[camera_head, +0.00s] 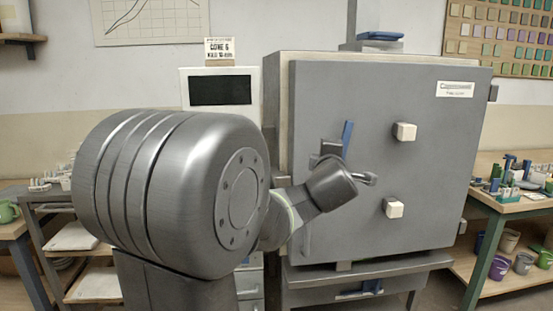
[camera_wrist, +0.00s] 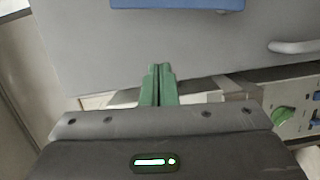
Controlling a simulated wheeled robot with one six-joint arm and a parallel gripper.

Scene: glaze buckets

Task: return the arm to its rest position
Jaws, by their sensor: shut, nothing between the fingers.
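My gripper (camera_wrist: 160,72) shows in the wrist view as two green fingers pressed together with nothing between them. In the head view my arm crosses from the lower left, and its wrist is in front of the grey kiln door (camera_head: 440,150). The fingers cannot be made out there. In the wrist view a flat grey surface (camera_wrist: 100,45) fills the area beyond the fingertips. I cannot tell whether the fingers touch it.
The kiln door has two pale knobs (camera_head: 404,131). A table (camera_head: 523,203) with small coloured items stands at right, with buckets (camera_head: 524,263) below. A shelf rack (camera_head: 50,271) and table with a green mug (camera_head: 7,211) are at left.

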